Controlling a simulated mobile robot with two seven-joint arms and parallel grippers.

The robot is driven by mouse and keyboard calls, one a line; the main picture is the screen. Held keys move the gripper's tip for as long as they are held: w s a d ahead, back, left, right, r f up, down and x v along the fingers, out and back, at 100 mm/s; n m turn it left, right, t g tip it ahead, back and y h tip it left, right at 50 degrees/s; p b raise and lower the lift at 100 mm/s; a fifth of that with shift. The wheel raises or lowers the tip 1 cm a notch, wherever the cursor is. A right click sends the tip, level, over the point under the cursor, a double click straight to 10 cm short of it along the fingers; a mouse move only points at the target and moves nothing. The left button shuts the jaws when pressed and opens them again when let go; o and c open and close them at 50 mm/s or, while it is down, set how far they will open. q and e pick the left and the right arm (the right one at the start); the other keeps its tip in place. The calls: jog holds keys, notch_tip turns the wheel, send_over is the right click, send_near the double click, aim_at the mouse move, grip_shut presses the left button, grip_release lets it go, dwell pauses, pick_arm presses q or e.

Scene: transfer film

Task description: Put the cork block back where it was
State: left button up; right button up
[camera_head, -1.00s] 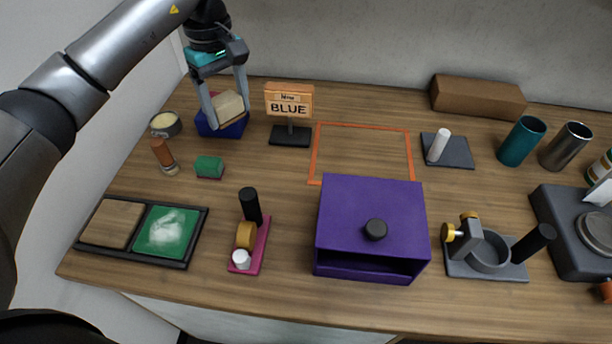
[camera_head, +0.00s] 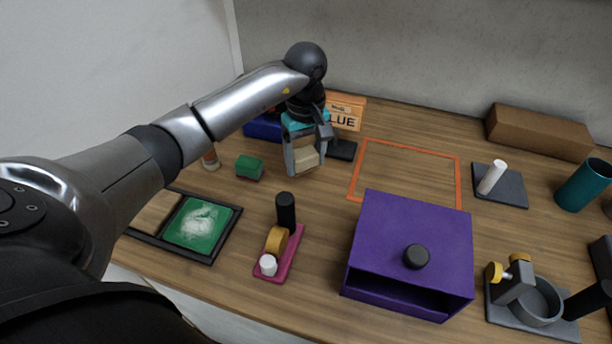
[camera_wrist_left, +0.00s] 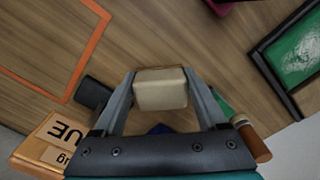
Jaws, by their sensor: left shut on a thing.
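My left gripper (camera_head: 305,165) is shut on a pale tan block, the cork block (camera_head: 306,158), and holds it above the wooden table, right of the green block and left of the orange outline. In the left wrist view the cork block (camera_wrist_left: 161,89) sits between the two fingertips (camera_wrist_left: 162,95), with bare wood behind it. The blue box (camera_head: 262,128) is at the back left, partly hidden by my left arm. The orange outline (camera_head: 458,180) on the table is empty. My right gripper is not in view.
A sign (camera_head: 345,113) stands behind my gripper, partly covered. A green block (camera_head: 249,167), a black tray (camera_head: 228,235) with a brown and a green pad, a magenta stand (camera_head: 290,257) and a purple box (camera_head: 410,230) stand nearer. A brown block (camera_head: 540,132) lies at the back right.

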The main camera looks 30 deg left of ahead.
aim_at(306, 171)
pick_arm(q)
jog(key=shift+f, duration=2.6)
jog(key=shift+f+b, duration=0.2)
jog(key=shift+b, duration=0.15)
jog(key=o, duration=1.2)
jog(key=shift+o, duration=0.2)
notch_tip(306, 171, up, 12)
jog(key=shift+r+p, duration=0.2)
jog(key=shift+p, duration=0.25)
